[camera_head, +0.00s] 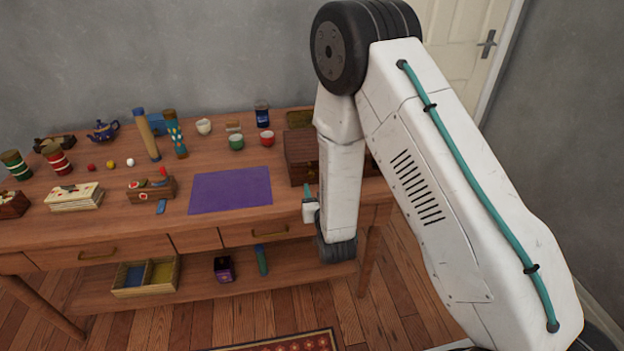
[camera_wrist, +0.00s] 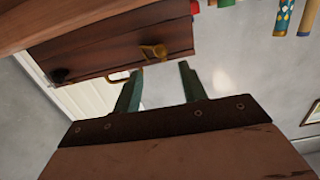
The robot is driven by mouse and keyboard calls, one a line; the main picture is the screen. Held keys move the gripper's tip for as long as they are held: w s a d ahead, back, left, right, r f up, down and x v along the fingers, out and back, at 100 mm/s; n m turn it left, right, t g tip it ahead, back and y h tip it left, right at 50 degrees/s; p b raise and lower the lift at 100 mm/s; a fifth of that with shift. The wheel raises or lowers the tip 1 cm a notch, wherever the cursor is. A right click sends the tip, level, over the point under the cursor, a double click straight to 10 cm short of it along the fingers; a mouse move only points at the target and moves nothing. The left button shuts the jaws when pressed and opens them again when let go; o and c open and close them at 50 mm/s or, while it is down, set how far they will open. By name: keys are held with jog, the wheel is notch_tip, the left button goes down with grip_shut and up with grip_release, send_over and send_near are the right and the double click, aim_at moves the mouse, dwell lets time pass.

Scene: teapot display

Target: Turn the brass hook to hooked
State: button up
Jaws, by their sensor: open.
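A dark wooden box (camera_head: 301,150) stands at the right of the table, partly behind my arm. In the wrist view the box (camera_wrist: 95,48) fills the upper left and appears upside down. A brass hook (camera_wrist: 153,52) shows on its face near the right end, with another brass piece just lower left of it; I cannot tell how the two engage. My gripper (camera_wrist: 161,70) is open, its two teal fingers apart with nothing between them, pointing toward the box face near the hook. In the head view my gripper is mostly hidden, with a teal finger (camera_head: 308,190) showing at the table's front edge.
A purple mat (camera_head: 230,190) lies left of the box. Green (camera_head: 236,142) and red (camera_head: 266,138) cups and a blue jar (camera_head: 261,113) stand behind it. A small caddy (camera_head: 152,188) and stacked cards (camera_head: 74,197) are further left. A drawer (camera_head: 268,234) lies below the tabletop.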

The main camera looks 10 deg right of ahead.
aim_at(311, 176)
jog(key=shift+t, duration=0.4)
jog(key=w, duration=0.4)
jog(key=w+f, duration=0.1)
jog(key=w, duration=0.1)
jog(key=shift+w+a+f, duration=0.1)
jog(key=shift+w, duration=0.3)
grip_shut()
